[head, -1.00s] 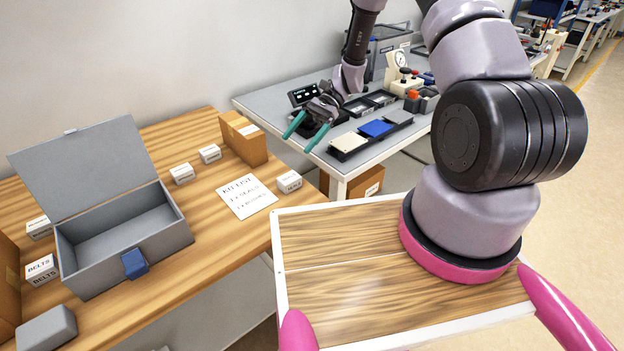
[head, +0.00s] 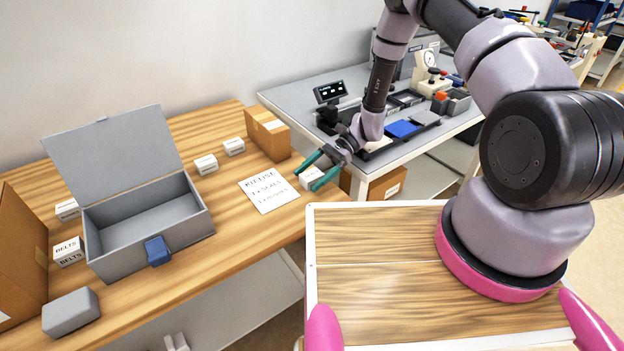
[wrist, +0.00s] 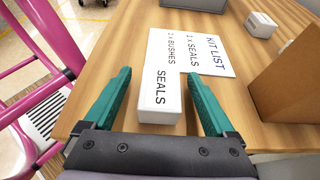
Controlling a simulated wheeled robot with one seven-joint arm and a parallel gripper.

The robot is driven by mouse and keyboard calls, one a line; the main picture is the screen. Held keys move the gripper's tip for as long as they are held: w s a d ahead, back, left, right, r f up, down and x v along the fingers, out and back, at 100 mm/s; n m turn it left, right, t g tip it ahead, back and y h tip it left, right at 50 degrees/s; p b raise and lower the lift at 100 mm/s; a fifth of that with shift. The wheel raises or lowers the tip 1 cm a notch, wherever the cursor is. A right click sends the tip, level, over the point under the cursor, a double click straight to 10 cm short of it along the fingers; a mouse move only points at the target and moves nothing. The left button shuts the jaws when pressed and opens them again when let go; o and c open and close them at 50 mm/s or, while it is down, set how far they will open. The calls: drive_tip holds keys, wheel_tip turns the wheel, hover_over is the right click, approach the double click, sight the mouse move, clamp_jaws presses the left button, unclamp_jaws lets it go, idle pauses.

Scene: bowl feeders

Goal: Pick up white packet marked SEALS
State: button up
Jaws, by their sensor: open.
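The white packet marked SEALS (wrist: 161,92) lies on the wooden table near its edge. In the wrist view it stands between the two green fingers of my gripper (wrist: 160,103), with a gap on each side. In the head view my gripper (head: 318,170) is at the table's right end, and the packet (head: 308,178) is partly hidden behind the fingers. My gripper is open and empty.
The kit list sheet (head: 268,190) lies beside the packet. A cardboard box (head: 270,135) stands behind it. An open grey box (head: 145,225) with a blue latch and several white packets (head: 206,164) are further left. A grey bench (head: 300,95) adjoins at the back right.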

drive_tip(key=shift+x, duration=1.35)
clamp_jaws()
